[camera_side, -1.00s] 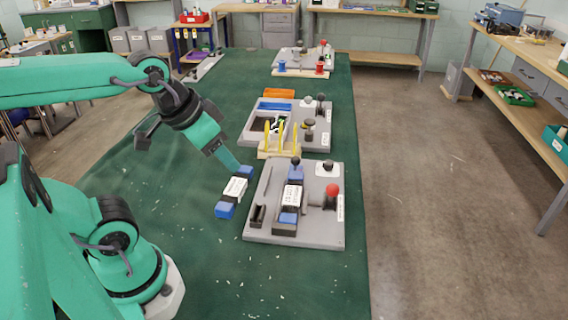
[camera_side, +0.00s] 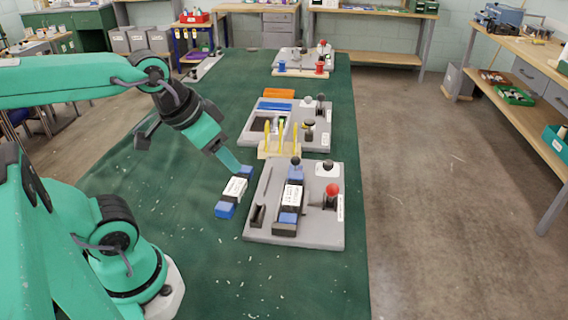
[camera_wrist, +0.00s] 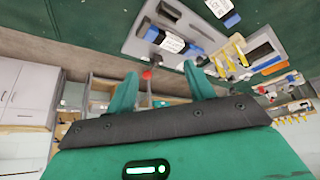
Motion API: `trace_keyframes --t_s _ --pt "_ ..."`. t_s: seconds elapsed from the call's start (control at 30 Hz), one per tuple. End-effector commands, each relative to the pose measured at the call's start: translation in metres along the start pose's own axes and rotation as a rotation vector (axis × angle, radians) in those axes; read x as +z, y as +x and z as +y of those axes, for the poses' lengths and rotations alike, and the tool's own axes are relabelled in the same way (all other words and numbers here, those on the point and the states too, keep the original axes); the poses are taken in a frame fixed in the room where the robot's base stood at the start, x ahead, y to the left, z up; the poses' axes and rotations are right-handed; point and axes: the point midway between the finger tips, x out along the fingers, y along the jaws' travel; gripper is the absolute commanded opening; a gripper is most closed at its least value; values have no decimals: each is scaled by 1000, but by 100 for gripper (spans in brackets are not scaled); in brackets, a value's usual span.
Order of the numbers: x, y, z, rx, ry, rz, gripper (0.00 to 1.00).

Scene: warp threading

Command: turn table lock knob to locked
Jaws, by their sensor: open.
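In the side view, the nearest grey board (camera_side: 262,224) lies on the green table. It carries a black knob on a white base (camera_side: 327,168) at its far right corner and a red ball knob (camera_side: 332,189) on a dark post below that. I cannot tell which one is the table lock knob, or its setting. A blue block with a white label (camera_side: 291,198) sits mid-board. My gripper (camera_side: 229,160) is above the table, left of the board and apart from the knobs. In the wrist view, my gripper (camera_wrist: 161,85) has its two green fingers spread, with nothing held between them.
A loose blue and white block (camera_side: 235,189) lies on the table left of the board, below my fingertips. A stand with yellow pegs (camera_side: 280,146) is behind the board. A second grey board (camera_side: 317,142) stands beyond. The table's right edge is close to the boards.

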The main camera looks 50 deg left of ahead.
Motion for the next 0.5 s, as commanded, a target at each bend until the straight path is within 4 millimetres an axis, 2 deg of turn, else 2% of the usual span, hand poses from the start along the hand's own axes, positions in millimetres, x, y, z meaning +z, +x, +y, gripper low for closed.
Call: trace_keyframes --t_s 0.27,0.5 --pt "-16 -1 -1 -3 -22 -19 53" --pt "-54 2 -5 -10 -75 -67 53"
